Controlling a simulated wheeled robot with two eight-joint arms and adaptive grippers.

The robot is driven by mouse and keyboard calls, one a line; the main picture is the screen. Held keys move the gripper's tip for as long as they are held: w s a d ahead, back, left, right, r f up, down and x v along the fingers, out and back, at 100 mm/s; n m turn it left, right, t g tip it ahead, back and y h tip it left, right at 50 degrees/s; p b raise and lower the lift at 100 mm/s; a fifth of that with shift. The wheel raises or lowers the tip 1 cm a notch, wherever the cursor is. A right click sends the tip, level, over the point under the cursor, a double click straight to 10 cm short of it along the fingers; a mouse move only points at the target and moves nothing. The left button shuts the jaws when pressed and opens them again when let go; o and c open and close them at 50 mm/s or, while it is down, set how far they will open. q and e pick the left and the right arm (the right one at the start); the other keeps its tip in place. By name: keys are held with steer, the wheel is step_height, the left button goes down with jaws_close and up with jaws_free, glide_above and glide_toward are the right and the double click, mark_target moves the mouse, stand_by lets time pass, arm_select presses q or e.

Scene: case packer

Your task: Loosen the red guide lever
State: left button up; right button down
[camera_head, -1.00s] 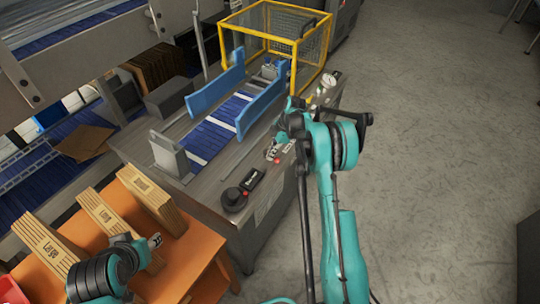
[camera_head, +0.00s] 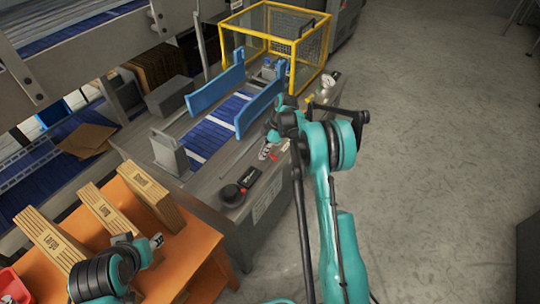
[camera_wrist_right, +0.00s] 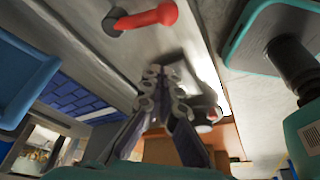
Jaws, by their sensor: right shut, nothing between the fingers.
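The red guide lever (camera_wrist_right: 147,17) shows at the top of the right wrist view, on a dark round pivot set on the grey machine deck. My right gripper (camera_wrist_right: 163,72) is shut and empty, its fingertips below the lever in that picture and apart from it. In the head view my right gripper (camera_head: 268,153) is small, over the right edge of the machine deck, and partly hidden by my arm. My left gripper (camera_head: 156,241) is at the lower left, above the orange table; its fingers are too small to read.
Blue guide rails (camera_head: 215,90) stand along the blue conveyor (camera_head: 207,138). A yellow-framed cage (camera_head: 320,50) is at the back. A black control box (camera_head: 248,178) sits at the deck's front. Flat cartons (camera_head: 107,217) stand on the orange table (camera_head: 200,245). The floor at right is clear.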

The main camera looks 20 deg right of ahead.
steer(key=w+p+v, duration=0.2)
steer(key=v, duration=0.6)
steer(key=shift+r, duration=0.1)
steer(key=s+a+r+m+t+h, duration=0.1)
steer(key=s+a+r+m+t, duration=0.15)
steer(key=s+r+m, duration=0.4)
steer(key=s+a+r+m+t+h, duration=0.1)
steer(key=s+a+r+m+h, duration=0.2)
steer(key=s+r, duration=0.7)
steer(key=s+a+f+m+t, duration=0.1)
steer(key=s+m, duration=0.2)
steer(key=s, duration=0.6)
steer(key=s+a+f+m+t, duration=0.1)
steer(key=s+m, duration=0.3)
steer(key=s, duration=0.5)
steer(key=shift+a+f+t, duration=0.15)
steer(key=shift+f+t, duration=0.05)
steer(key=shift+t, duration=0.45)
